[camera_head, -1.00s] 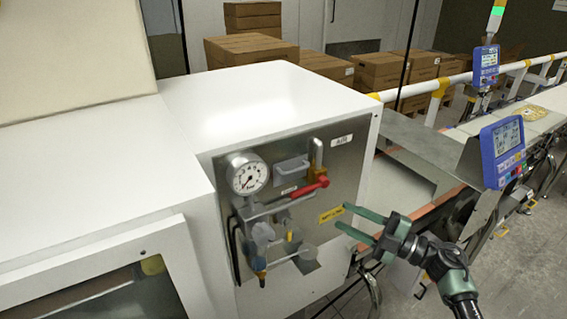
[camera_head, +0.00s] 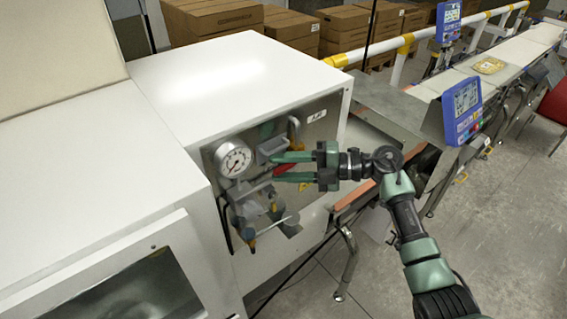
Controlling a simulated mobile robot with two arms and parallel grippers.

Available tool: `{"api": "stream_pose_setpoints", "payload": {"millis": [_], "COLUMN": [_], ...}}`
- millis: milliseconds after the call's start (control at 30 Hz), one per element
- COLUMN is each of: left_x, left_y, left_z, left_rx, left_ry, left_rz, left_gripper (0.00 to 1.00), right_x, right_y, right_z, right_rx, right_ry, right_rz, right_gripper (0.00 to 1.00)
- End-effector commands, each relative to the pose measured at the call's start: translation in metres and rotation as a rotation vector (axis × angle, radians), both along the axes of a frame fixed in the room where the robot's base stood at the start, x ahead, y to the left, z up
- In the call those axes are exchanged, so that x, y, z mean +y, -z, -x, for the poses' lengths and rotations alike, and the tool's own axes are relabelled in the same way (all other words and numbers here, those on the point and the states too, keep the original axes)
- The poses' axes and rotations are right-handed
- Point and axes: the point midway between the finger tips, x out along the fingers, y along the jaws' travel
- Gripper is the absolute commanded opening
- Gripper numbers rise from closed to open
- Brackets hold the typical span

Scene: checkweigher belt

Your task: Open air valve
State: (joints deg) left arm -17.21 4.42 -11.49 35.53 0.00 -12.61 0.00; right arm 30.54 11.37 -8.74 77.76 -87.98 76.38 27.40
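The air panel (camera_head: 322,104) is a grey plate on the front of a white cabinet. It carries a round white gauge (camera_head: 234,158) at its upper left. The red valve handle (camera_head: 284,169) lies right of the gauge, partly hidden by my gripper. My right gripper (camera_head: 275,167) reaches in from the right with its two green fingers pointing left at the panel. The fingers are apart, one above and one below the red handle in the picture. I cannot tell whether they touch it. My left gripper is out of view.
The white cabinet top (camera_head: 240,75) is clear. Right of it runs the conveyor with a blue display (camera_head: 462,112). Cardboard boxes (camera_head: 215,18) stand behind. Open floor (camera_head: 490,220) lies at the right.

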Motion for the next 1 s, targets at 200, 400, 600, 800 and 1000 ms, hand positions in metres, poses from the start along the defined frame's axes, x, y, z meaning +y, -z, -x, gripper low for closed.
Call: {"api": "stream_pose_setpoints", "payload": {"millis": [200,400,600,800,1000], "left_x": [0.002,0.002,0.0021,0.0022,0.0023], "left_y": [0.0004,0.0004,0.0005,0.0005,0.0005], "left_z": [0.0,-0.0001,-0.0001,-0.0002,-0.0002], "left_rx": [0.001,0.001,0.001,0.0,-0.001], "left_ry": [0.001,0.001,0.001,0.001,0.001], "left_rz": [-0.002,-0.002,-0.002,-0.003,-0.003], "left_gripper": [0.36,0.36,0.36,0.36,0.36], "right_x": [-0.0002,-0.0002,0.0,0.0001,0.0004], "right_y": [0.0006,0.0007,0.0008,0.001,0.0012], "right_z": [-0.0001,0.0,0.0002,0.0004,0.0006], "right_rx": [0.0,0.0,0.0,0.001,0.001], "right_ry": [0.001,0.0,0.0,-0.001,-0.002], "right_rz": [0.0,0.0,0.0,0.0,-0.001], "right_gripper": [0.28,0.0,0.0,0.0,0.0]}}
